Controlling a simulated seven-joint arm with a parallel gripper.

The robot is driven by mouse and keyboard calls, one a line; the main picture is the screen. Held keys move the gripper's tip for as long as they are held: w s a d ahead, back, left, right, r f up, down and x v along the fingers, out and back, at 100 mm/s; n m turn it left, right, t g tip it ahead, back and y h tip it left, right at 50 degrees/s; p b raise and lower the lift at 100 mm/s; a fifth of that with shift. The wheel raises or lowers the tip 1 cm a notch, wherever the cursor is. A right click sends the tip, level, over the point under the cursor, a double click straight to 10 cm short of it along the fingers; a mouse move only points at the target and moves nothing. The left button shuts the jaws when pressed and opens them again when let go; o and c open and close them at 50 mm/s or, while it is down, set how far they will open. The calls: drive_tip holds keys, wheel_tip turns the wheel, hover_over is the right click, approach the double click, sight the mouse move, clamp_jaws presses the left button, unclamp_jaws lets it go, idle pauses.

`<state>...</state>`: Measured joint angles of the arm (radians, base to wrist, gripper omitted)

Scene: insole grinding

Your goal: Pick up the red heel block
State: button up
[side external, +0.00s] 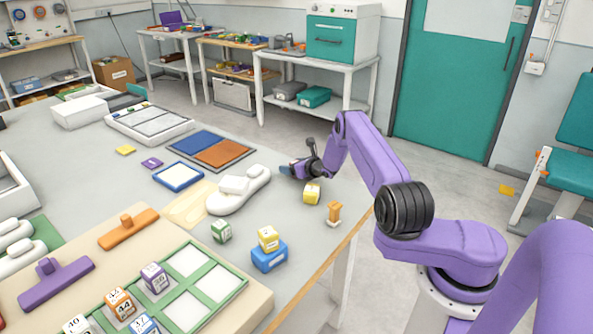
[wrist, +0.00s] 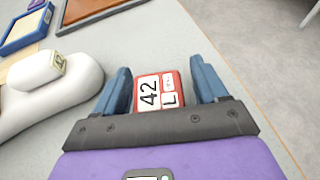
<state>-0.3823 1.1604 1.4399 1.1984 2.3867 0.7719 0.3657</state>
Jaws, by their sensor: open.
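The red heel block (wrist: 168,79) shows in the wrist view, with a white label reading 42 and L. It sits between the two blue fingers of my gripper (wrist: 160,82), which are open on either side of it. A small gap shows beside each finger. Part of the block is hidden by the dark gripper body. In the side external view my gripper (side external: 291,170) is low at the table's far right side, and I cannot make out the red block there.
A white shoe form (side external: 238,190) lies left of my gripper. A blue and orange tray (side external: 181,155) lies behind the shoe form. Several more labelled blocks stand towards the front.

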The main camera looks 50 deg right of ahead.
drive_tip(key=c, duration=1.1)
drive_tip(key=shift+r, duration=0.15)
